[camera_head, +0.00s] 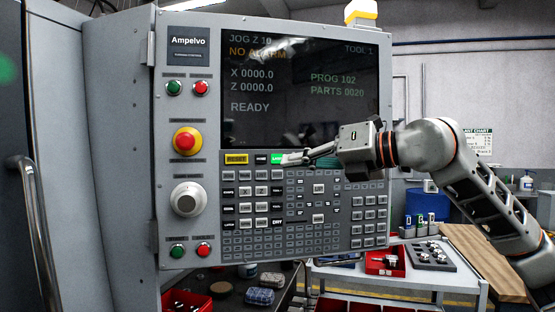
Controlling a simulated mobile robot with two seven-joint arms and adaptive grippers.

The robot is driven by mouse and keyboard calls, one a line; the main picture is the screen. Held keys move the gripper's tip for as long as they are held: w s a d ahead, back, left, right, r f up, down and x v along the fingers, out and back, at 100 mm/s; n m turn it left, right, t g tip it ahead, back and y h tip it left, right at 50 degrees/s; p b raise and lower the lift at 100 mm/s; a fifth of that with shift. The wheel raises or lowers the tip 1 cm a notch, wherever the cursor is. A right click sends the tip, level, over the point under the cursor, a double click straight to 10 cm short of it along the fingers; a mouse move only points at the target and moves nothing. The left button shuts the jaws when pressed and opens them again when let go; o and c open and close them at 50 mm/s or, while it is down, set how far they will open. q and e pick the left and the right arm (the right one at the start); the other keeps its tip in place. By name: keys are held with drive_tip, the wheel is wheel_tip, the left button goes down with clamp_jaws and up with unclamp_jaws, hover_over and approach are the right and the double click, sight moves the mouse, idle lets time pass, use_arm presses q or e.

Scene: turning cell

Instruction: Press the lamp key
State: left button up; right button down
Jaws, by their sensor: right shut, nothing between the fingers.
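The control panel (222,120) faces me with a dark screen and rows of keys below it. A green lit key (276,158) sits in the top key row, just under the screen. Its label starts with L, and the rest is covered or too small to read. My right gripper (288,159) reaches in from the right, shut and empty. Its fingertips are at the right edge of the green key and overlap it in the picture. I cannot tell whether they touch it. My left gripper is not in view.
A yellow key (236,158) and a dark key (261,159) are left of the green key. A red stop button (187,141) and a grey knob (187,199) are on the panel's left side. A cart (388,277) with a red bin (384,262) stands behind, lower right.

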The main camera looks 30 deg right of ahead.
drive_tip(key=p, duration=0.2)
approach(267, 161)
drive_tip(key=w+a, duration=0.3)
drive_tip(key=shift+w+d+f+p, duration=0.3)
drive_tip(key=shift+w+f, duration=0.1)
drive_tip(key=shift+w, duration=0.1)
idle(0.8)
drive_tip(key=shift+w, duration=0.15)
drive_tip(key=shift+w+d, duration=0.1)
drive_tip(key=shift+w, duration=0.15)
drive_tip(key=shift+w+d+p, duration=0.15)
drive_tip(key=shift+w+p, duration=0.15)
drive_tip(key=shift+p, duration=0.15)
idle(0.6)
drive_tip(key=shift+s, duration=0.1)
drive_tip(key=shift+s+a+b, duration=0.25)
drive_tip(key=shift+s+b, duration=0.1)
drive_tip(key=shift+s, duration=0.3)
